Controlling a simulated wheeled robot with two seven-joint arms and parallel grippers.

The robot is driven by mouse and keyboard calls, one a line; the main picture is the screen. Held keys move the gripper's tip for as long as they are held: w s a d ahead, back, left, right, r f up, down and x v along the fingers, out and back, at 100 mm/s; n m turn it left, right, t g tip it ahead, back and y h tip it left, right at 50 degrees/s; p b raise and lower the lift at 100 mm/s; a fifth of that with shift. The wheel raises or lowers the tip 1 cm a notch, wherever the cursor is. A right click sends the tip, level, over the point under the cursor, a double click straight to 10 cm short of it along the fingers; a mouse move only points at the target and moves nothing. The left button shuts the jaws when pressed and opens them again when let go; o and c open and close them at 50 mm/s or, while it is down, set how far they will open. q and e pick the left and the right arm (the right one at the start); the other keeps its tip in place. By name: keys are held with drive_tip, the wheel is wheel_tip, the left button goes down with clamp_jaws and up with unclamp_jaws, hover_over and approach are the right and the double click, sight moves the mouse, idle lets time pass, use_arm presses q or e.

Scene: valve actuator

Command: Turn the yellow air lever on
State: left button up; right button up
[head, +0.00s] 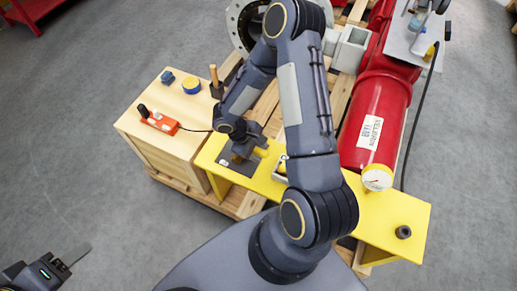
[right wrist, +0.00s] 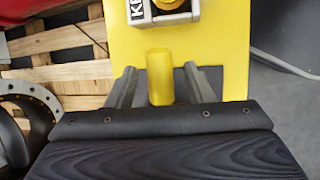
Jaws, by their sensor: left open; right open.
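The yellow lever (right wrist: 160,80) stands between the two fingers of my right gripper (right wrist: 160,70) in the right wrist view. A gap shows on either side of it, so the fingers are open around it and not closed on it. In the head view my right gripper (head: 240,156) is over the yellow bench plate, and a yellow part (head: 262,152) shows beside it; my arm hides much of this area. My left gripper (head: 72,258) is at the lower left, over the floor, away from everything and empty.
A grey box with lettering (right wrist: 160,12) sits on the yellow plate (right wrist: 225,60) just beyond the lever. A red cylinder (head: 378,115) with a gauge (head: 377,178) lies to the right. A wooden box (head: 160,165) at left carries a red-orange block (head: 158,122) and small items.

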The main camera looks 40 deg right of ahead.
clamp_jaws()
idle(0.3)
